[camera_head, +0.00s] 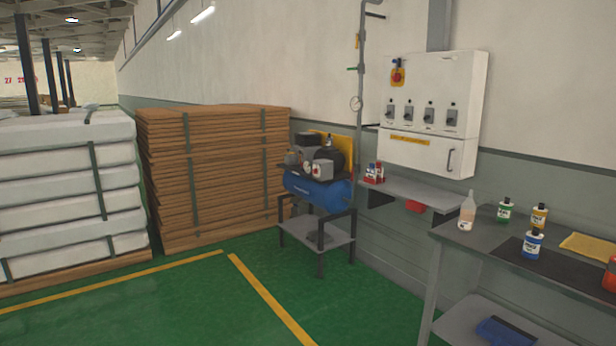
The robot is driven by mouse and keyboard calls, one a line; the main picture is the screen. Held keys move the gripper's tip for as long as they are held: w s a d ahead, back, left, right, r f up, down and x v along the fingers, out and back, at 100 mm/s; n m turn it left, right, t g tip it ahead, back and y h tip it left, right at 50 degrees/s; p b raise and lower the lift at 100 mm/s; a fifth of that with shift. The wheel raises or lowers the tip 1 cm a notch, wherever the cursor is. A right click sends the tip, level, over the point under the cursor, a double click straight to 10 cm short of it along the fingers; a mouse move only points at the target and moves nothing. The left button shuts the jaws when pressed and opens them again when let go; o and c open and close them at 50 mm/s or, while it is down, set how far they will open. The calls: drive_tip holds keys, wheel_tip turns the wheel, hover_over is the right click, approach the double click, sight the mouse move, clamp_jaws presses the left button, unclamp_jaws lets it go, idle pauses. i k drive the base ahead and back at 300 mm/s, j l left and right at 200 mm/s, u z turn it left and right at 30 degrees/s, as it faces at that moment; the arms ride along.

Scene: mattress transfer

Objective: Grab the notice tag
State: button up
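No thing in view can be told for certain as the notice tag. A small red and yellow piece (398,74) is on the upper left front of the white wall cabinet (470,95); I cannot tell whether it is a tag or a switch. A yellow label strip (411,140) runs across the cabinet below a row of several grey switches. A yellow flat item (590,246) lies on the workbench at the right. My gripper is not in view.
A grey workbench (450,240) with several bottles stands at the right. A small wall shelf (415,190) holds small bottles. A blue compressor (318,189) stands on a dark frame. Stacked brown boards (215,175) and white mattresses (65,185) fill the left. Green floor (190,310) is clear in front.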

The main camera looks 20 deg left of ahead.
sight(371, 171)
drive_tip(key=u, duration=0.5)
drive_tip(key=i, duration=3.7)
drive_tip(key=i+j, duration=0.1)
drive_tip(key=i, duration=0.5)
drive_tip(key=i+j, duration=0.1)
drive_tip(key=i, duration=0.45)
drive_tip(key=i+j+z, duration=0.1)
drive_tip(key=i, duration=0.5)
drive_tip(key=i+j+z, duration=0.1)
drive_tip(key=i+z, duration=0.2)
drive_tip(key=k, duration=0.05)
